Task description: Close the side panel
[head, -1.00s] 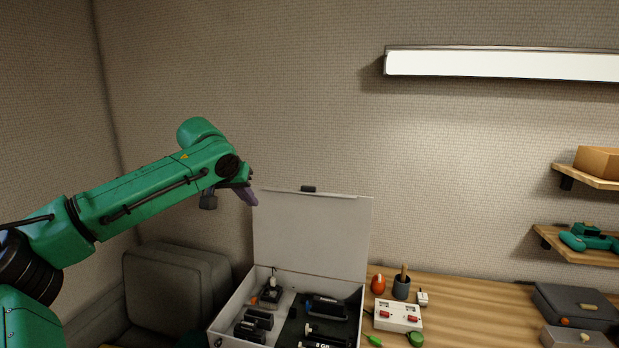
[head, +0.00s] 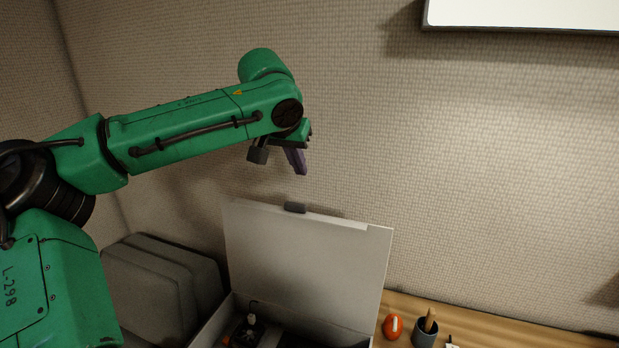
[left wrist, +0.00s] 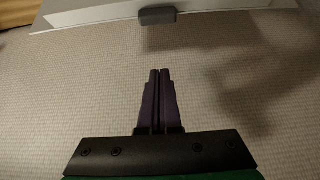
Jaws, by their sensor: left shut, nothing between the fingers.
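The white side panel (head: 305,265) stands upright, open, at the back of a white box, with a small grey tab (head: 295,208) on its top edge. In the left wrist view the panel's edge (left wrist: 100,14) and its tab (left wrist: 157,16) show at the top. My left gripper (head: 301,170) is above the panel's top edge, pointing down, apart from it. Its purple fingers (left wrist: 160,75) are shut together with nothing between them. The box's lower part is cut off by the frame. My right gripper is not in view.
A dark grey cushioned seat (head: 160,285) stands left of the box. A red object (head: 393,326) and a dark cup (head: 426,332) stand on the wooden table (head: 480,328) to the right. A patterned wall is behind. A white lamp (head: 530,14) is at upper right.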

